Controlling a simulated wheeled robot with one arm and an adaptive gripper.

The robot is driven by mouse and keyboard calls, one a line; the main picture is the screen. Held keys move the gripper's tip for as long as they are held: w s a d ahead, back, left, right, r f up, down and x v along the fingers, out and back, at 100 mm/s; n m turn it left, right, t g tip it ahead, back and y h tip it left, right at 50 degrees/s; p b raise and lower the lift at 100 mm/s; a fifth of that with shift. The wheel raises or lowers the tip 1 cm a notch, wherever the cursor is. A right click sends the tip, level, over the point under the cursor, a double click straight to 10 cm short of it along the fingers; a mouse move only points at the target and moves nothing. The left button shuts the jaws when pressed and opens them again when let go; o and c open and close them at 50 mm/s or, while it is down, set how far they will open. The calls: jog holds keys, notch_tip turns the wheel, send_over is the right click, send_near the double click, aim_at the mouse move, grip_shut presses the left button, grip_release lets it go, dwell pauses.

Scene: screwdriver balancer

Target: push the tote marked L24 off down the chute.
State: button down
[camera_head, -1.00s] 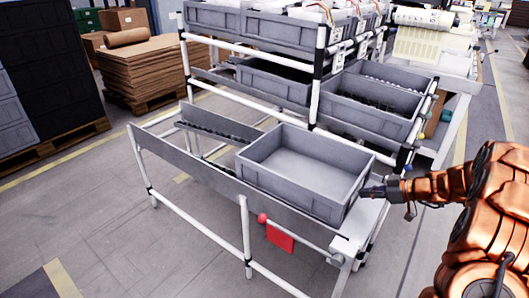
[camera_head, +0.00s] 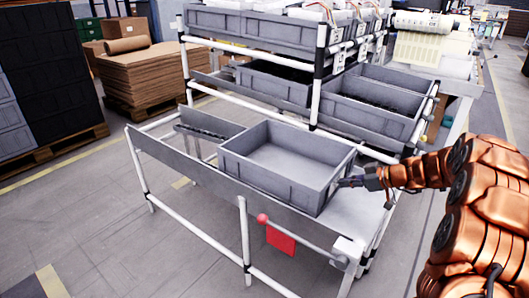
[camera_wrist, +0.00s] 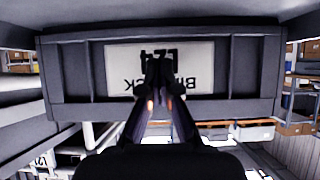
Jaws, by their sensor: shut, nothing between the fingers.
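The tote (camera_head: 262,182) is a grey, open, empty box standing upright on the lower level of the rack. Its end wall carries a white label (camera_wrist: 200,60) that reads L24, upside down in the wrist view. The chute (camera_head: 215,138), a lane with a dark roller strip, runs on to the left of the tote. My gripper (camera_head: 347,182) is shut and empty at the tote's right end wall. In the wrist view its fingertips (camera_wrist: 158,70) lie over the label, at or against the wall; exact contact is hard to tell.
A red flag (camera_head: 281,240) with a red knob hangs at the rack's front rail. Grey bins (camera_head: 370,118) with dark contents stand on the shelf behind. A bare grey plate (camera_head: 350,215) lies right of the tote. Stacked cardboard (camera_head: 140,75) stands on the floor at the back left.

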jog(key=shift+w+a+b, duration=0.8)
jog(key=shift+w+a, duration=0.6)
jog(key=shift+a, duration=0.25)
jog(key=shift+w+a+b, duration=0.85)
jog(key=shift+w+a, duration=0.55)
jog(key=shift+a, duration=0.2)
jog(key=shift+w+a+b, duration=0.8)
jog(key=shift+w+a, duration=0.6)
jog(key=shift+a, duration=0.25)
jog(key=shift+w+a+r+b, duration=0.1)
jog(key=shift+w+a+b, duration=0.05)
jog(key=shift+w+a, duration=1.25)
jog(key=shift+w+a+r+b, duration=0.15)
jog(key=shift+w+a, duration=1.05)
jog(key=shift+a, duration=0.4)
jog(key=shift+w+a+r+b, duration=0.1)
jog(key=shift+w+a+b, duration=0.05)
jog(key=shift+w+a, duration=1.25)
jog(key=shift+w+a+f, duration=0.1)
jog(key=shift+w+a, duration=0.3)
jog(key=shift+a, duration=0.3)
jog(key=r+b+v, duration=0.1)
jog(key=b+v, duration=0.1)
jog(key=v, duration=0.5)
jog(key=shift+w+a, duration=0.2)
jog(key=shift+r, duration=0.2)
